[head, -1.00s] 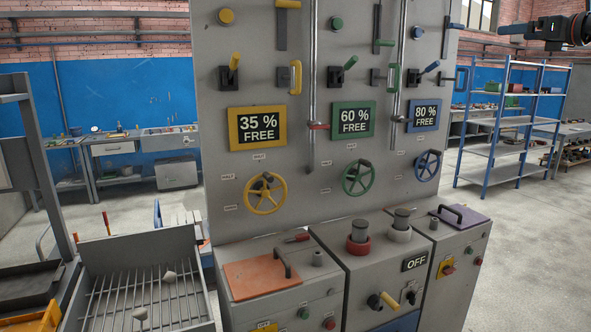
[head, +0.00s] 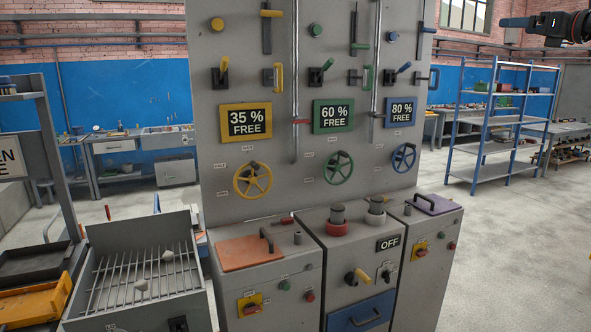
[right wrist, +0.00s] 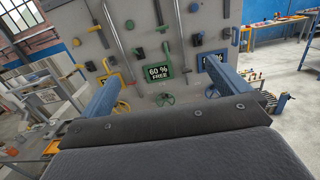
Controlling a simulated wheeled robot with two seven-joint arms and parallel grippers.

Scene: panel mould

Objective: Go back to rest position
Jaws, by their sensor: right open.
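My right gripper (head: 507,22) is at the top right of the head view, in the air and well to the right of the grey panel (head: 290,190). In the right wrist view its two blue fingers (right wrist: 162,88) are spread wide with nothing between them. The panel stands ahead, beyond the fingers. My left gripper is not in view.
Yellow, green and blue signs, levers and handwheels (head: 253,180) are on the panel. Grey cabinets (head: 265,270) stand at its foot. A wire-rack tray (head: 195,303) is at the lower left. A blue shelf (head: 500,120) stands at right, with open floor (head: 520,240) before it.

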